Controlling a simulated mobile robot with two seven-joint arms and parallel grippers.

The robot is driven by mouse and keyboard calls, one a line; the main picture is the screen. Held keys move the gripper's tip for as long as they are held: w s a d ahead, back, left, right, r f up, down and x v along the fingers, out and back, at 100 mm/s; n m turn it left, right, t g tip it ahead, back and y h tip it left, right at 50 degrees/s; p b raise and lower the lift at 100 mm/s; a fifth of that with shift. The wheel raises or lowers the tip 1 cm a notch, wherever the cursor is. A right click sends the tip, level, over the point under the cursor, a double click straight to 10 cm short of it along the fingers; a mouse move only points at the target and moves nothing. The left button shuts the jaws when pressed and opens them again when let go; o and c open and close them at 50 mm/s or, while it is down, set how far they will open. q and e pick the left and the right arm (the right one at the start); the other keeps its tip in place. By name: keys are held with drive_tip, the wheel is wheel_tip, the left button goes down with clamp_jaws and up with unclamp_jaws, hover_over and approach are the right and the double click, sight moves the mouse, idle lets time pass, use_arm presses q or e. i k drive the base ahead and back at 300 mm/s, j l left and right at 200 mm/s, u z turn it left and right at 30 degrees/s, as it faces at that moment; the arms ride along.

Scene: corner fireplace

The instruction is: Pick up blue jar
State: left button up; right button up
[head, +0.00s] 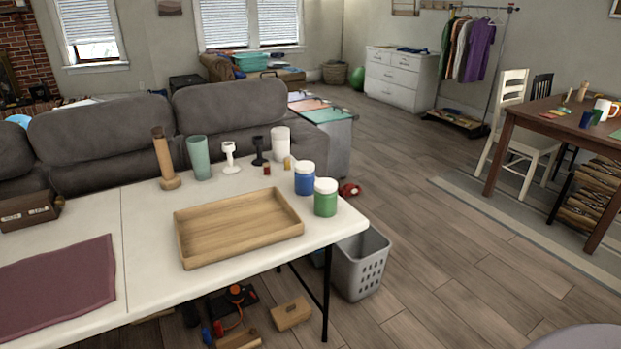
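A blue jar (305,182) with a white lid stands upright on the white folding table (140,215), near its right end. A green jar (326,201) with a white lid stands just in front and to the right of it, close to the table's edge. A shallow wooden tray (236,246) lies to the left of both jars, apart from the blue jar. Neither of my grippers shows in the head view.
Behind the jars stand a white cylinder (281,144), black and white stemmed holders, a teal cup (199,158) and a wooden cylinder (164,158). A grey basket (361,265) is on the floor by the table's right end.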

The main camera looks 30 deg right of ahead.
sight(304, 184)
drive_tip(key=i+l, duration=0.15)
drive_tip(key=l, duration=0.65)
drive_tip(key=i+l+u, duration=0.1)
drive_tip(key=l, duration=0.7)
drive_tip(key=i+l+u, duration=0.1)
drive_tip(key=l, duration=0.7)
drive_tip(key=i+l, duration=0.1)
drive_tip(key=l, duration=0.7)
